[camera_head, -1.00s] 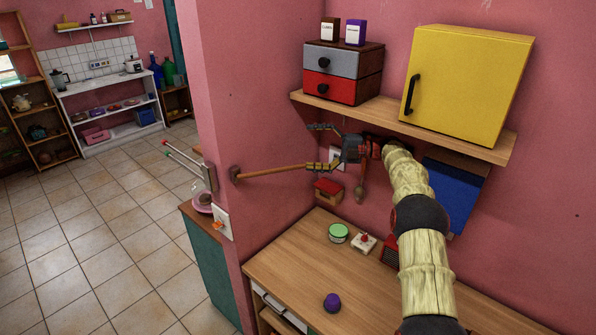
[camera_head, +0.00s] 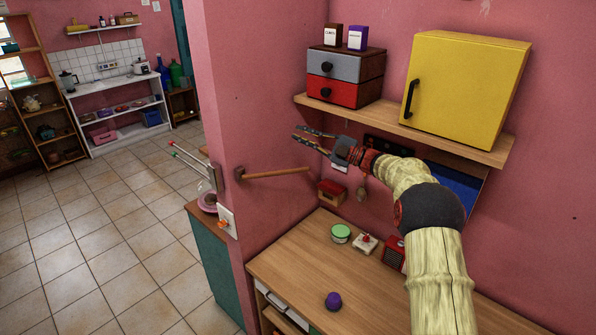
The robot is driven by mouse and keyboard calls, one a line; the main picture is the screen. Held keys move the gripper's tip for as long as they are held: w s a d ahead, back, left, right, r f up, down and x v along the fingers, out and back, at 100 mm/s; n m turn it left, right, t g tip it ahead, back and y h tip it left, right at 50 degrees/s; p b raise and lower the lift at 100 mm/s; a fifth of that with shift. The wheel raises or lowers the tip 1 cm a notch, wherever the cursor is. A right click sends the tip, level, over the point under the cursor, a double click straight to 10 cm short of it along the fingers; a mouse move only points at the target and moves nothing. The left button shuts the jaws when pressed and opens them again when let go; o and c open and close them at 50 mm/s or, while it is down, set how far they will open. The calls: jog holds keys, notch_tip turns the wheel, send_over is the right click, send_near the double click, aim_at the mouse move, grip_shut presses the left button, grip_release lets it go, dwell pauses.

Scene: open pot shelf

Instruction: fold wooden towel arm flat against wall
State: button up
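The wooden towel arm (camera_head: 272,173) is a thin brown rod. Its dark pivot end sits at the edge of the pink wall on the left, and its other end points right, so it sticks out from its pivot. My gripper (camera_head: 297,133) is above and beyond the rod's right end in the picture, with its fingers pointing left. The two fingers are apart with nothing between them. The gripper looks clear of the rod, though the depth gap is hard to judge.
A wooden shelf (camera_head: 450,140) above holds a yellow cabinet (camera_head: 465,85) and a drawer box (camera_head: 345,78). Below, a wooden counter (camera_head: 290,262) carries a green-lidded tin (camera_head: 341,233) and a purple ball (camera_head: 333,301). A metal bracket with rods (camera_head: 213,178) is left of the wall edge.

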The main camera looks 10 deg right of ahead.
jog(key=m+t, duration=0.1)
jog(key=m, duration=0.1)
jog(key=s+m+t+h, duration=0.1)
jog(key=m, duration=0.1)
jog(key=s+a+m+t+h, duration=0.1)
jog(key=shift+r+m+t+p, duration=0.25)
jog(key=shift+m+t+p, duration=0.05)
jog(key=shift+m, duration=0.1)
grip_shut()
jog(key=m+t+h+p, duration=0.2)
jog(key=m+t+h, duration=0.1)
jog(key=m+h, duration=1.1)
send_near(299, 172)
jog(key=w, duration=0.3)
jog(key=w+m+y, duration=0.1)
jog(key=w, duration=0.3)
jog(key=w+a+y, duration=0.1)
jog(key=w, duration=0.2)
jog(key=shift+w+f+m, duration=0.15)
jog(key=shift+m, duration=0.25)
jog(key=shift+w+y, duration=0.1)
jog(key=shift+y, duration=0.2)
